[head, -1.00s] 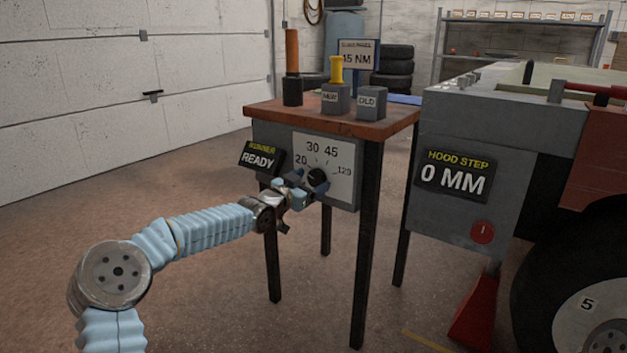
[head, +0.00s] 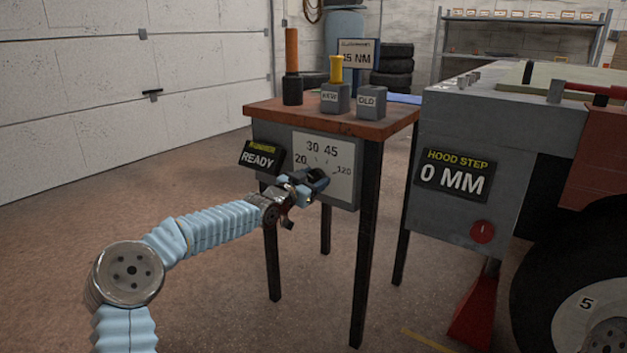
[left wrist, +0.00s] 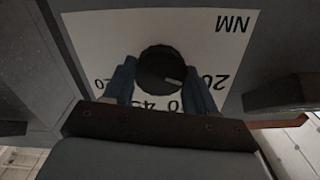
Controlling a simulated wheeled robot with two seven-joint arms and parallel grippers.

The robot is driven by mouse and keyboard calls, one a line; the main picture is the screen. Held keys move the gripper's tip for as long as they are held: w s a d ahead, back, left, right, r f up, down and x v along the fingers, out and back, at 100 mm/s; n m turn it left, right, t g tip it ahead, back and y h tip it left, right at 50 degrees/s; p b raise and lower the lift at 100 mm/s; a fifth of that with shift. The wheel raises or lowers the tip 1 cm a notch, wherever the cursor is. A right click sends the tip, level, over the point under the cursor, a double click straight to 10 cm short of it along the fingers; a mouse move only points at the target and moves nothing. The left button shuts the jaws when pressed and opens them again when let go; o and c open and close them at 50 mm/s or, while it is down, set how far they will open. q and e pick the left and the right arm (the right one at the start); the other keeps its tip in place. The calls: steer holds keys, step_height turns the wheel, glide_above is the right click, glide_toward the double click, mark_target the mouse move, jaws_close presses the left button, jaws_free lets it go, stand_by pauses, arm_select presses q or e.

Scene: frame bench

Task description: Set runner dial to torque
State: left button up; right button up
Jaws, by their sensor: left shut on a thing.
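The black round runner dial (left wrist: 158,66) sits on a white scale plate (head: 340,160) on the front of the small table. The plate reads 20, 30, 45 and 120. In the left wrist view the scale appears upside down, and the dial's pale mark points between the 20 and the 30. My left gripper (head: 318,180) is shut on the dial, with one blue finger on each side of it. In the head view the fingers largely cover the dial. My right gripper is not in view.
A "READY" display (head: 260,158) is left of the plate. A sign (head: 357,55) ending in "5 NM" stands behind the table. Grey blocks (head: 371,102) and an orange-handled tool (head: 292,65) stand on top. A grey bench (head: 470,125) with a "0 MM" display is to the right.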

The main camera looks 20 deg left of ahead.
arm_select(q)
steer(key=shift+m, duration=0.3)
steer(key=m+b, duration=0.1)
steer(key=m, duration=0.3)
steer(key=shift+d, duration=0.1)
steer(key=m+b, duration=0.1)
steer(key=m, duration=0.3)
steer(key=shift+f, duration=0.2)
steer(key=m+b, duration=0.2)
steer(key=m, duration=0.2)
steer(key=shift+d+f+m, duration=0.1)
steer(key=shift+m, duration=0.2)
steer(key=shift+m+b, duration=1.1)
steer(key=shift+m, duration=1.2)
steer(key=o, duration=1.1)
steer(key=shift+c, duration=0.2)
